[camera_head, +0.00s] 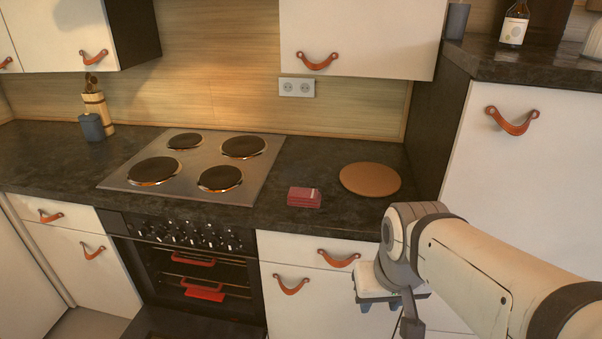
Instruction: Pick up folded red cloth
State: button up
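The folded red cloth (304,197) lies flat on the dark countertop, between the stovetop and a round wooden board. It looks like a small stacked block with a lighter stripe on top. My gripper (408,325) is at the lower right, in front of the cabinet fronts and to the right of the cloth in the picture. It is apart from the cloth. The arm link hides part of the gripper, and its fingers are not clear enough to show whether they are open or shut.
The stovetop (200,163) with several burners is left of the cloth. The round wooden board (370,180) lies to its right. A wall cabinet (360,40) hangs above the counter. A tall cabinet (535,150) stands at the right. Bare dark countertop (318,160) shows behind the cloth.

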aim_at(298, 197)
jog(key=u, duration=0.05)
jog(key=i, duration=0.9)
jog(key=z, duration=0.05)
